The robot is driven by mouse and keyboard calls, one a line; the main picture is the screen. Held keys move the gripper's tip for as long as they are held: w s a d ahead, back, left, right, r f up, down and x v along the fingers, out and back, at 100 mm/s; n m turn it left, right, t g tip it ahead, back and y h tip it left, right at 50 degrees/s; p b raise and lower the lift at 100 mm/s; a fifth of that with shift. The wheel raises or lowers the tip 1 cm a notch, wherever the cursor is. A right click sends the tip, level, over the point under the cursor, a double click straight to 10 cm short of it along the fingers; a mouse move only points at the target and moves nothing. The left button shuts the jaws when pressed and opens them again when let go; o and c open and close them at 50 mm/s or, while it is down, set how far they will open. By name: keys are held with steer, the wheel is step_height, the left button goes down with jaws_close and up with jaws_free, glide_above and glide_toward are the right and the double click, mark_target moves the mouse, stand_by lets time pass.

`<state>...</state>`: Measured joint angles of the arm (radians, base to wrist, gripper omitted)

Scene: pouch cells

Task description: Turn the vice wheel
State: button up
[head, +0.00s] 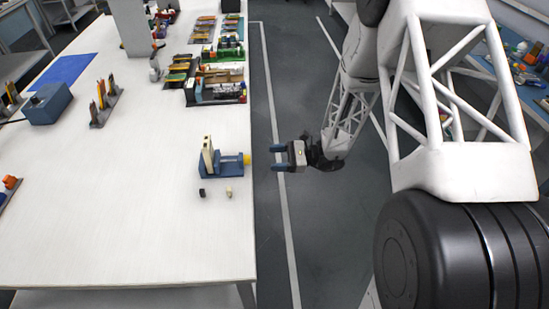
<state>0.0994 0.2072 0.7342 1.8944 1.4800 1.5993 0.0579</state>
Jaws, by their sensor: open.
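The blue vice (221,163) stands near the right edge of the white table. A cream upright piece (207,153) stands at its left end. The yellow vice wheel (246,159) is at the vice's right end, by the table edge. My gripper (273,158) is open and empty, off the table's right side. Its two blue fingers point left toward the wheel, with a gap between fingers and wheel. Nothing hides the wheel from this view.
A small black piece (202,192) and a small cream piece (229,191) lie in front of the vice on the white table (130,230). Racks of parts (218,82) stand farther back. A blue box (47,103) is at the left. The table's front is clear.

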mark_target(247, 160)
steer(key=shift+m, duration=0.3)
steer(key=shift+a+m, duration=0.2)
steer(key=shift+m, duration=1.3)
steer(key=shift+a, duration=0.15)
steer(key=a, duration=0.7)
steer(key=shift+a, duration=0.25)
steer(key=c, duration=0.9)
